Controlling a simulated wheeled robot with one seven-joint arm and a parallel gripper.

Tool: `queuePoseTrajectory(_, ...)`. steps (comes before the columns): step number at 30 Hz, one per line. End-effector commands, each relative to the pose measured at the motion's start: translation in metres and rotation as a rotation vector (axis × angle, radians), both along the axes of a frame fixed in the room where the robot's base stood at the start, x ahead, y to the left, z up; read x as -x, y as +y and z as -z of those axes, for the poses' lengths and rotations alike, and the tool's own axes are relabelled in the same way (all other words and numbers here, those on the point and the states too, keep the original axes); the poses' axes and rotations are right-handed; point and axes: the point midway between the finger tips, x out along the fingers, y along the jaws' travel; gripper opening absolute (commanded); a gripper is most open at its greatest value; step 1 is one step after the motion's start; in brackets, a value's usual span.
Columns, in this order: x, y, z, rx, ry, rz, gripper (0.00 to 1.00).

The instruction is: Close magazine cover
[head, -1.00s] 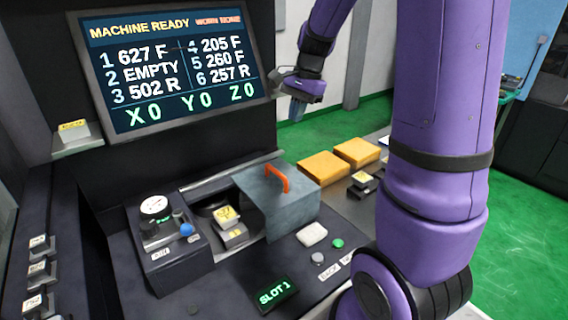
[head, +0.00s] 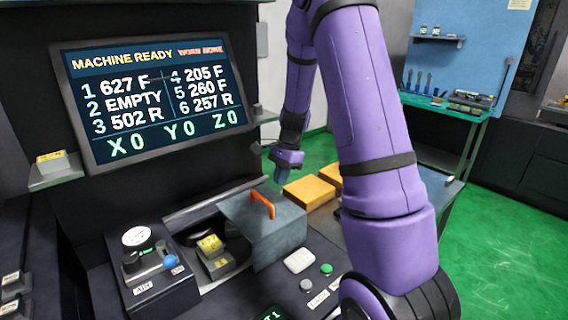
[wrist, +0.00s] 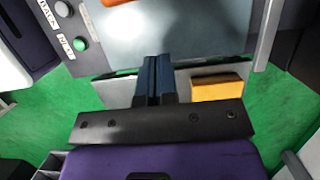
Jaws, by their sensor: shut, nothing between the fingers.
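The magazine cover (head: 275,240) is a grey box-like lid with an orange handle (head: 262,203) on top. It sits on the dark machine deck, and the opening to its left is uncovered, showing a holder with a yellow label (head: 211,244). My gripper (head: 281,174) is shut and empty, above and behind the cover in the head view. In the wrist view the shut fingers (wrist: 153,62) point at the grey cover (wrist: 170,30), whose orange handle (wrist: 118,3) is cut off at the top edge. I cannot tell whether the fingertips touch the cover.
Yellow blocks (head: 308,193) lie right of the cover, partly behind my arm. A control box with a dial and blue knob (head: 170,262) stands left of the opening. A white button (head: 299,260) and a green button (head: 326,268) are in front. The screen (head: 155,95) stands behind.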

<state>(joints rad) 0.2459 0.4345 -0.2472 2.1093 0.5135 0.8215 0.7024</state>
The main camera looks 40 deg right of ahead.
Motion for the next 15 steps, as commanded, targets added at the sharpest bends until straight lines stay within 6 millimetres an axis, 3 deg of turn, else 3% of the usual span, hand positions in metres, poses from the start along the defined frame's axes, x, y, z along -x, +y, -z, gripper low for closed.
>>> queuePoseTrajectory(3, 0.001, 0.007, 0.021, -0.001, 0.003, 0.000, 0.00)
queuePoseTrajectory(9, 0.000, 0.034, 0.022, 0.000, -0.001, -0.002, 0.00)
queuePoseTrajectory(15, 0.000, 0.044, 0.024, 0.000, 0.000, 0.000, 0.00)
